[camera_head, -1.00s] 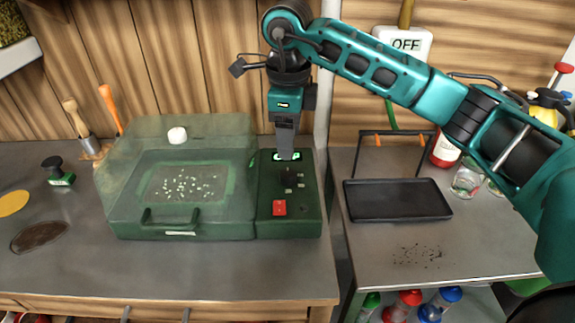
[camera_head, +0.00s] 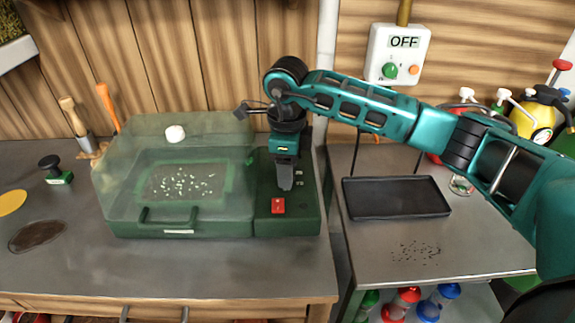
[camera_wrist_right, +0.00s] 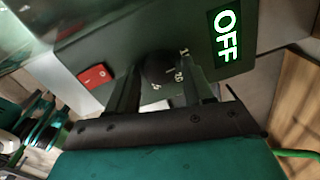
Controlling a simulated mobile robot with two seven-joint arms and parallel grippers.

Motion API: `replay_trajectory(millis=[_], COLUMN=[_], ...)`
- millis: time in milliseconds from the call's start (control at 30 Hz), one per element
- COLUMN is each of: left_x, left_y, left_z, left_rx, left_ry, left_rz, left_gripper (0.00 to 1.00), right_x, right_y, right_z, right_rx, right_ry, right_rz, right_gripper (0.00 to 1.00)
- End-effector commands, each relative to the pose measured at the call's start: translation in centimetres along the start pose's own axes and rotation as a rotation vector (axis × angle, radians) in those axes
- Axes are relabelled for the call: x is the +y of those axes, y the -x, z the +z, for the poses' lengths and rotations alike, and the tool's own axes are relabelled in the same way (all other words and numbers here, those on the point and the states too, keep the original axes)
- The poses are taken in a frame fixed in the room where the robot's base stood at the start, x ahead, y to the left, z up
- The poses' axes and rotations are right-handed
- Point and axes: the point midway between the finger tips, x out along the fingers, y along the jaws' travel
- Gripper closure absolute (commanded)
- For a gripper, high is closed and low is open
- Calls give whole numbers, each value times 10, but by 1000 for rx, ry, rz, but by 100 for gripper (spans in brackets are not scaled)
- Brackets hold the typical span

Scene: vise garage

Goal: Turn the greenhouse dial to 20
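The greenhouse is a green box (camera_head: 128,222) with a clear cover on the bench, with a control panel (camera_head: 305,222) on its right side. The panel's dark round dial (camera_wrist_right: 160,66) shows in the right wrist view, with small white numbers around it. The panel display (camera_wrist_right: 226,34) reads OFF. My right gripper (camera_head: 285,187) points down over the panel and hides the dial in the head view. In the right wrist view its fingers (camera_wrist_right: 162,84) are apart, one on each side of the dial's near edge; contact cannot be told. My left gripper is not in view.
A red switch (camera_head: 278,206) sits on the panel close to my right gripper. A white wall box (camera_head: 398,55) also reads OFF. A black tray (camera_head: 397,198) lies on the side table. A stamp-like tool (camera_head: 55,170) stands at left.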

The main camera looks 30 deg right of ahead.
Motion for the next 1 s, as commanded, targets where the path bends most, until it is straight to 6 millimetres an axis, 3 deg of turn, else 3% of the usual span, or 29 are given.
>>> replay_trajectory(millis=[67, 433, 733, 1000], left_x=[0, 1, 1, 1], left_y=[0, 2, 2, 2], left_z=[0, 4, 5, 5], left_rx=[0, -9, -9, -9], left_ry=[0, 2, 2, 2], left_rz=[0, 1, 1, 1], left_gripper=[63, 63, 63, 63], right_x=[0, 0, 0, 0], right_y=[0, 1, 1, 1], right_z=[0, 0, 0, 1], right_rx=[0, -1, 1, 11], right_ry=[0, 0, -32, -184], right_rz=[0, -1, -1, -2], right_gripper=[57, 92, 94, 94])
